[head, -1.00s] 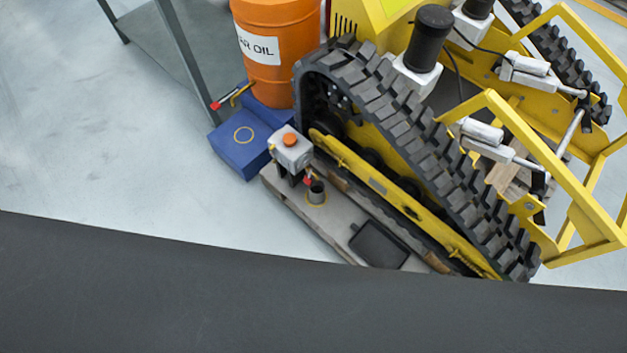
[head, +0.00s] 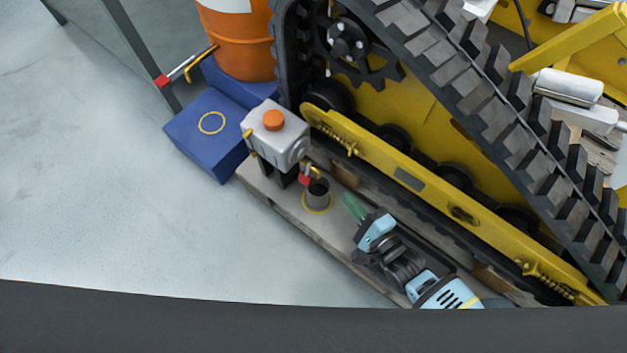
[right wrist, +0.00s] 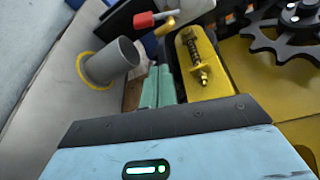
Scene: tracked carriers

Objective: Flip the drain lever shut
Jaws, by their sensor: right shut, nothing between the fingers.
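The drain lever has a red grip (head: 304,179) and hangs on a brass fitting under a grey box with an orange knob. In the right wrist view the red grip (right wrist: 143,20) sticks out left of the brass fitting, above a grey cup (right wrist: 111,63). The cup (head: 317,194) stands in a yellow ring on the pallet-like base. My right gripper (head: 352,205) is light blue with green fingers, shut and empty. It is right of the cup and apart from the lever. Its fingers (right wrist: 158,88) are together in the right wrist view. My left gripper is not in view.
A yellow track beam (head: 410,180) and a black track (head: 470,80) are close on the right. The grey box (head: 277,130) is above the lever. A blue block (head: 207,133) and an orange drum (head: 240,45), with another red-handled lever (head: 162,81), stand behind left. Floor at left is clear.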

